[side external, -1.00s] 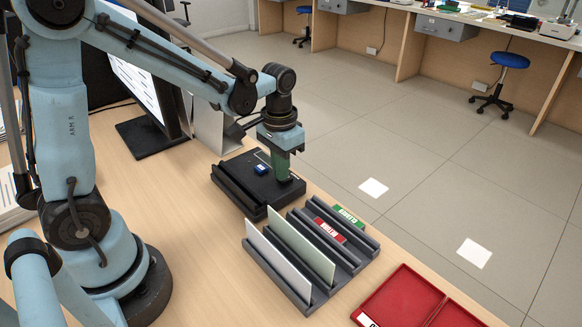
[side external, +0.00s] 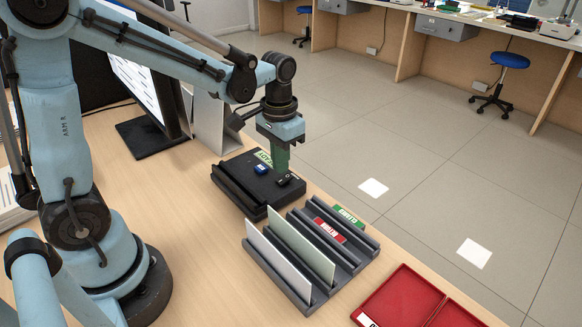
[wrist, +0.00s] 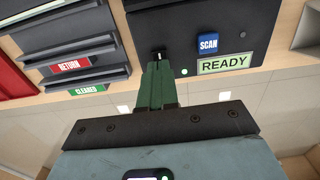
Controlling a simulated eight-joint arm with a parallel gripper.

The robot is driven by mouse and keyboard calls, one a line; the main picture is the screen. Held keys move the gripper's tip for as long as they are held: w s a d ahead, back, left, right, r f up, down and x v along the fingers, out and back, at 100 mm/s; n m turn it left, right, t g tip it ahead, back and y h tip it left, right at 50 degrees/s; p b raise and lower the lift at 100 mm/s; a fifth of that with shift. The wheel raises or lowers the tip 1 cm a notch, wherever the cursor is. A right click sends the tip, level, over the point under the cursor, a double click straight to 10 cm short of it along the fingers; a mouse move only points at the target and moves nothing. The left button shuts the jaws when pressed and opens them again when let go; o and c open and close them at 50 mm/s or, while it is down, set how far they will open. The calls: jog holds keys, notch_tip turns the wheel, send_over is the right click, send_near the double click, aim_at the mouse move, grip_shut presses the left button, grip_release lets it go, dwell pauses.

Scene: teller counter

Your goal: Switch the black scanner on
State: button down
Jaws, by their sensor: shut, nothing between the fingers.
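The black scanner (side external: 236,195) lies flat on the wooden counter; it also fills the upper middle of the wrist view (wrist: 180,20). Its lit display (wrist: 224,64) reads READY in dark letters on pale green. A blue SCAN button (wrist: 208,44) sits beside the display. A small black rocker switch (side external: 290,180) is at the scanner's near right corner, and a small green light (wrist: 184,71) glows nearby. My gripper (side external: 280,171), with green fingers, is shut and empty, just above the scanner beside the switch. In the wrist view the fingertips (wrist: 159,64) partly cover the switch.
A grey slotted rack (side external: 305,290) holds two upright cards, with red RETURN and green CLEARED labels. A red tray (side external: 400,297) lies at the front right. A monitor (side external: 140,85) and a grey stand (side external: 209,120) are behind the scanner. The counter edge drops off at right.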

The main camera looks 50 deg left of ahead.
jog(key=shift+r, duration=2.15)
jog(key=t, duration=0.7)
send_near(279, 182)
jog(key=r, duration=0.1)
jog(key=d+r, duration=0.1)
jog(key=s+r, duration=0.1)
jog(key=r, duration=0.1)
jog(key=shift+d, duration=0.4)
